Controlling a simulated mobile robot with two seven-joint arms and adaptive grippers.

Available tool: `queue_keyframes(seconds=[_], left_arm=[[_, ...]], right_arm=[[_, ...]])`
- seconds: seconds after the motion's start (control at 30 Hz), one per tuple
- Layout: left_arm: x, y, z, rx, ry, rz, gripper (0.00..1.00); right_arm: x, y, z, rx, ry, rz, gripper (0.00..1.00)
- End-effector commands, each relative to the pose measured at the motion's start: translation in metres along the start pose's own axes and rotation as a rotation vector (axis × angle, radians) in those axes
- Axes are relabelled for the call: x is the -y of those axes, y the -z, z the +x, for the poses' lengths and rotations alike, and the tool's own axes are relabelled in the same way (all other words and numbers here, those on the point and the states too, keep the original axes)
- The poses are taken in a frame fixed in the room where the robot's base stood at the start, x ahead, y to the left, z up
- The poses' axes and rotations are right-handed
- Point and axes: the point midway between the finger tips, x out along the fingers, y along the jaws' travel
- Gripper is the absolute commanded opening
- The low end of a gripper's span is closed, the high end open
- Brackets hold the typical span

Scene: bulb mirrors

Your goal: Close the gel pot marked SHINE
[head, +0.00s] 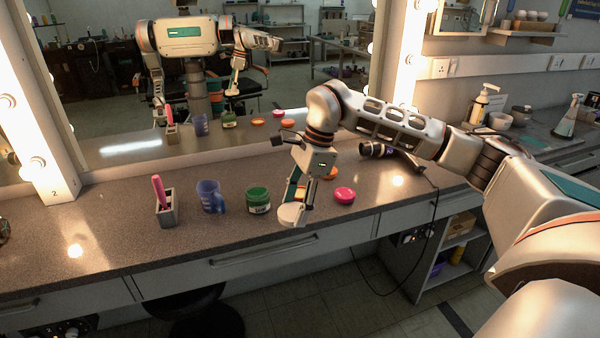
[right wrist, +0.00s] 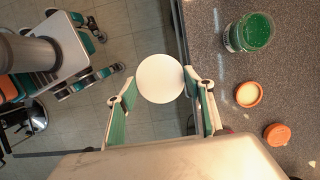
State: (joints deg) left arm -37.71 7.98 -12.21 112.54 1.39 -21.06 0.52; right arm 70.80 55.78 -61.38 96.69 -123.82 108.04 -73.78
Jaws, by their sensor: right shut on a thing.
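A green gel pot (head: 258,199) with a pale label stands upright on the counter. Its print is too small to read. The right wrist view shows it open at the top (right wrist: 252,33), with green gel inside. My right gripper (head: 293,207) is shut on a round white lid (head: 289,214), to the right of the pot and apart from it. In the right wrist view the lid (right wrist: 160,78) lies flat between the fingertips, at the counter's front edge. My left gripper (right wrist: 110,53) is open and empty, low over the floor in the right wrist view.
On the counter (head: 110,222) are a blue mug (head: 209,196), a grey holder (head: 166,212) with a pink item, a pink round lid or tub (head: 344,195) and two orange round pieces (right wrist: 248,94) (right wrist: 277,134). A hair dryer (head: 375,149) lies behind. A mirror rises at the back.

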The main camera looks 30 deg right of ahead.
Motion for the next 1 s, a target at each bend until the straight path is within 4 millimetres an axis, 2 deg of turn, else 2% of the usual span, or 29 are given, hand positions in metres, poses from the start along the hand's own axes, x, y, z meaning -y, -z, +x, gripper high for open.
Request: queue_keyframes(seconds=[0.03, 0.1, 0.4, 0.6, 0.8, 1.0], left_arm=[[0.0, -0.001, 0.0, 0.002, 0.0, 0.0, 0.51], [0.0, -0.001, 0.0, 0.002, 0.0, 0.0, 0.51], [0.004, 0.008, 0.005, -0.014, 0.005, 0.003, 0.51], [0.003, 0.006, 0.004, -0.011, 0.004, 0.003, 0.51], [0.002, 0.004, 0.003, -0.006, 0.003, 0.002, 0.51], [0.002, 0.003, 0.003, -0.006, 0.003, 0.002, 0.51]], right_arm=[[-0.008, -0.002, 0.016, 0.0, -0.038, -0.101, 0.41], [-0.019, -0.003, 0.036, 0.0, -0.087, -0.258, 0.41], [-0.081, -0.005, 0.118, 0.0, -0.312, -0.981, 0.41], [-0.123, -0.002, 0.16, 0.0, -0.448, -1.43, 0.41], [-0.146, 0.003, 0.18, -0.001, -0.521, -1.675, 0.41], [-0.149, 0.004, 0.183, -0.002, -0.532, -1.716, 0.41]])
